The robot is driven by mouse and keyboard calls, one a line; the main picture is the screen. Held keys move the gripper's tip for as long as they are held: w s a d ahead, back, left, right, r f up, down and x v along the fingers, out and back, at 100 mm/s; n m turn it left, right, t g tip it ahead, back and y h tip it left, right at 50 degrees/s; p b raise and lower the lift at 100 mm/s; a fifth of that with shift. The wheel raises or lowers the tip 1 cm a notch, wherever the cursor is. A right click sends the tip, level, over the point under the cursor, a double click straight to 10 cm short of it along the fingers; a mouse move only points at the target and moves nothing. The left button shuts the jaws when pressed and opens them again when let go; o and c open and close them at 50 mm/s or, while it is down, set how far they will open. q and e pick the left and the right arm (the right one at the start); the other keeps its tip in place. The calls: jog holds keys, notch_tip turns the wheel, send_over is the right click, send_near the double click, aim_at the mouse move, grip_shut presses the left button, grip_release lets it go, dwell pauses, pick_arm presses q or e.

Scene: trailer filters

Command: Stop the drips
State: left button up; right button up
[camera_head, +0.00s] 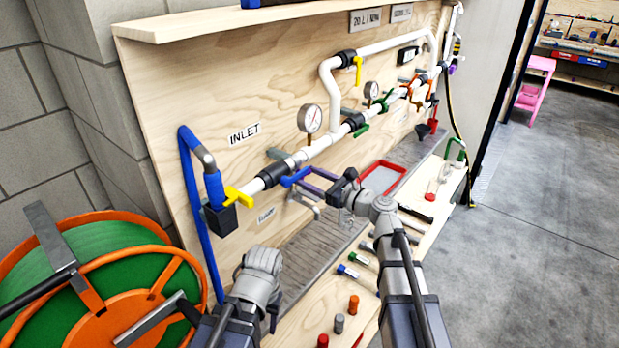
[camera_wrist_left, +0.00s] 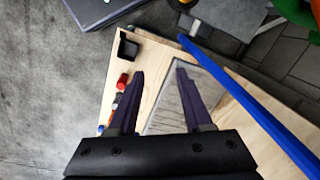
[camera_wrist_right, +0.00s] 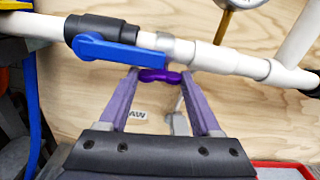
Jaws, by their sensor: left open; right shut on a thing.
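The white pipe run (camera_head: 327,138) crosses the plywood board (camera_head: 180,100). A blue lever handle (camera_wrist_right: 108,50) lies along the pipe on a black valve body, and it also shows in the head view (camera_head: 294,177). Just below the pipe, my right gripper (camera_wrist_right: 158,85) is shut on a purple handle (camera_wrist_right: 160,75). A small grey spout (camera_wrist_right: 180,122) shows under it, partly hidden by the gripper. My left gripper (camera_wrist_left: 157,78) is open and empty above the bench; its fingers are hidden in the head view. I cannot make out any drips.
A yellow valve handle (camera_head: 238,196) is at the inlet, and a round gauge (camera_head: 310,118) stands on the pipe. A metal tray (camera_head: 310,255), a red-rimmed tray (camera_head: 400,170) and small coloured parts (camera_head: 338,323) occupy the bench. An orange-and-green hose reel (camera_head: 110,235) stands left; floor is clear right.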

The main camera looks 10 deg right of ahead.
dwell(0.3)
jog(key=o, duration=1.4)
jog(key=v, duration=0.7)
jog(key=shift+s+d, duration=0.3)
jog(key=shift+s, duration=0.05)
